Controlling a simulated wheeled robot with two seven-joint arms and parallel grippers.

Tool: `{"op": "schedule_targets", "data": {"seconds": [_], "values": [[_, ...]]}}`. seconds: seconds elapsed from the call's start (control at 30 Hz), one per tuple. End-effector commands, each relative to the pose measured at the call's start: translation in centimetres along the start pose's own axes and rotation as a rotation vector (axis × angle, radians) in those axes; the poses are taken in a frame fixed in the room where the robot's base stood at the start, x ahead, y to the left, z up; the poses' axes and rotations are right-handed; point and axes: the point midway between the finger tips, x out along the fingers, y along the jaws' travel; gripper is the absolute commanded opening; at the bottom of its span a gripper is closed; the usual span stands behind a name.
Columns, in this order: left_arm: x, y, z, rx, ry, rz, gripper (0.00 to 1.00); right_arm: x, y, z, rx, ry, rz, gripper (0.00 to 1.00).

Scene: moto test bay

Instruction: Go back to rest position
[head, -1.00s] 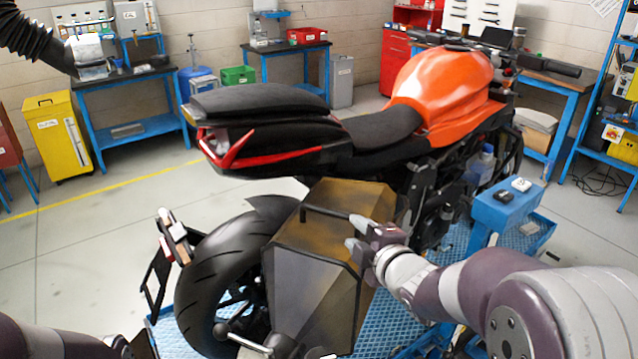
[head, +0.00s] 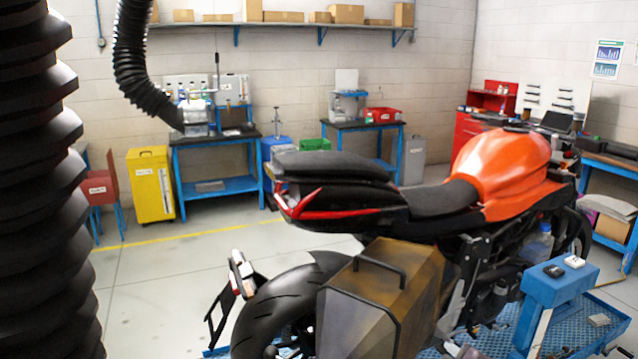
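The orange and black motorcycle (head: 505,170) stands on a blue platform, its rear wheel (head: 265,325) toward me. A brown-grey side case (head: 385,300) with a black handle hangs beside the rear wheel. The case looks closed and upright. Neither of my grippers shows in the head view. A small pale piece at the bottom edge, right of the case, is too cut off to identify.
A thick black corrugated hose (head: 40,200) fills the left edge, close to me. A blue stand (head: 555,285) with small items is at the right. Blue workbenches (head: 215,143) and a yellow cabinet (head: 151,187) line the back wall. The floor at left centre is clear.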

Motion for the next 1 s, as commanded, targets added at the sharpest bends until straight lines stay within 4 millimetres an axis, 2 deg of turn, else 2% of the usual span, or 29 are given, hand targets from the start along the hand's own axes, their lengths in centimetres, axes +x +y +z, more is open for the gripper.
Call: {"op": "schedule_targets", "data": {"seconds": [0.17, 0.3, 0.4, 0.5, 0.63, 1.0], "values": [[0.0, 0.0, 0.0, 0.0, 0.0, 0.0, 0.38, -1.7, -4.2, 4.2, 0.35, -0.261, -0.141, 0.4], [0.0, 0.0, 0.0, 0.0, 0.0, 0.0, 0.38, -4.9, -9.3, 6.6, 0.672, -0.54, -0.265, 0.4], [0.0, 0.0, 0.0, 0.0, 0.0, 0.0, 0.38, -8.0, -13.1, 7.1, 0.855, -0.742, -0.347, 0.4], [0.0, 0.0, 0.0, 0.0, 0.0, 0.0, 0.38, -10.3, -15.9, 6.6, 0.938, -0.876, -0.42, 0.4], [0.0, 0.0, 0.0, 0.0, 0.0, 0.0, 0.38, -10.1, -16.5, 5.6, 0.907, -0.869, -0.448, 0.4], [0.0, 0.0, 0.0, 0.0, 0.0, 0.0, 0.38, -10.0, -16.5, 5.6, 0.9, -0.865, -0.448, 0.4]]}}
